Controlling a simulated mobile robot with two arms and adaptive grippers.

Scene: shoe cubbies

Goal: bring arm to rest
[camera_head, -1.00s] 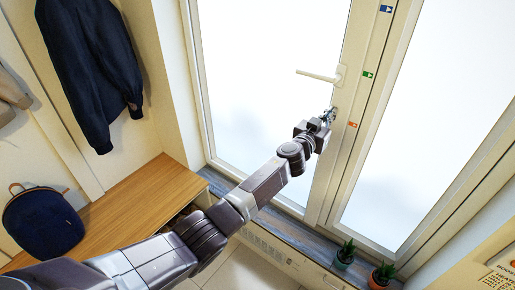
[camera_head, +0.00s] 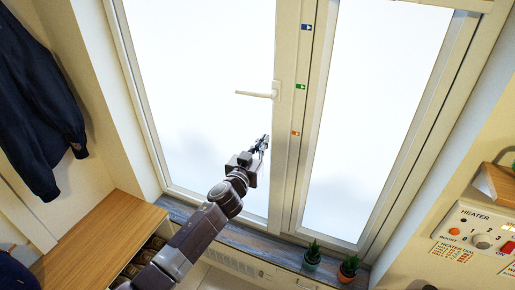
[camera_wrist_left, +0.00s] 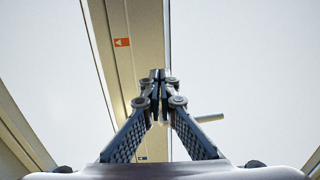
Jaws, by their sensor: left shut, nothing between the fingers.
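My left arm reaches in from the bottom left in the head view. The handle (camera_wrist_left: 209,118) shows there partly behind the right finger. My right gripper is not in view.
Potted plants (camera_head: 312,256) stand on the sill at the lower right. A wooden-topped shoe bench (camera_head: 95,240) and a dark jacket (camera_head: 38,110) are at the left. A heater panel (camera_head: 480,235) is on the right wall. Orange, green and blue stickers mark the window frame (camera_head: 290,160).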

